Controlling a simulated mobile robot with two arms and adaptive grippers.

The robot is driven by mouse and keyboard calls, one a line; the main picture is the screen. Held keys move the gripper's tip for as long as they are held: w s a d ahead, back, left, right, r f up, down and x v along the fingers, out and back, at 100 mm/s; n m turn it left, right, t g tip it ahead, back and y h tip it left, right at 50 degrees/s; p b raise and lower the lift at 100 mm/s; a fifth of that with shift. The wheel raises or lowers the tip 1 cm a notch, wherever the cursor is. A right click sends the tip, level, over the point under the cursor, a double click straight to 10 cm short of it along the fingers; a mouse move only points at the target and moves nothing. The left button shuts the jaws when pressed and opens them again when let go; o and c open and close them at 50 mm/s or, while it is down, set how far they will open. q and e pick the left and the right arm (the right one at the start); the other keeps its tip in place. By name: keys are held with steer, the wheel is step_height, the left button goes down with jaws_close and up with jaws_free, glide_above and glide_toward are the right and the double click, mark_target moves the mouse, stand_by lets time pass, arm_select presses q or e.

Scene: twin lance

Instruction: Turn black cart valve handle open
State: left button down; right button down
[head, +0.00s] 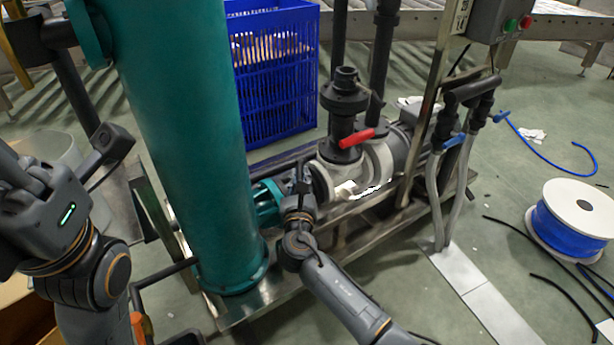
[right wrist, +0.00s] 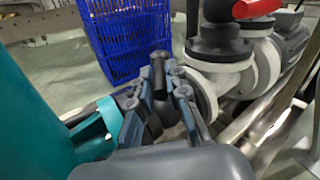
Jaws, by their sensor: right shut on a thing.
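The black valve handle (right wrist: 158,70) stands up between the two fingers of my right gripper (right wrist: 160,95) in the right wrist view. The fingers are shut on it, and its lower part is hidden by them. In the head view my right gripper (head: 300,190) is at the pipe between the teal column (head: 185,130) and the white flange (head: 323,180). The handle is small and dark there. My left arm is at the left edge of the head view, and its gripper (head: 112,143) is dark and partly seen; its opening is unclear.
A red valve handle (head: 357,137) sits on the pipework right of my right gripper. A blue crate (head: 285,85) stands behind. A grey control box (head: 498,18) with buttons is at the upper right. A blue hose reel (head: 570,222) and loose hoses lie on the floor at right.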

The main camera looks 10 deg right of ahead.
steer(key=shift+w+a+m+g+h, duration=0.1)
steer(key=shift+a+m+g+h, duration=0.25)
steer(key=shift+m+h, duration=0.35)
steer(key=shift+w+a+m+g+h, duration=0.15)
steer(key=shift+a+m+g+h, duration=0.25)
steer(key=shift+h, duration=0.65)
steer(key=shift+w+a+m+g+h, duration=0.1)
steer(key=shift+a+m+g+h, duration=0.15)
steer(key=shift+m+h, duration=0.5)
steer(key=c, duration=1.3)
jaws_free()
step_height(320, 180, up, 10)
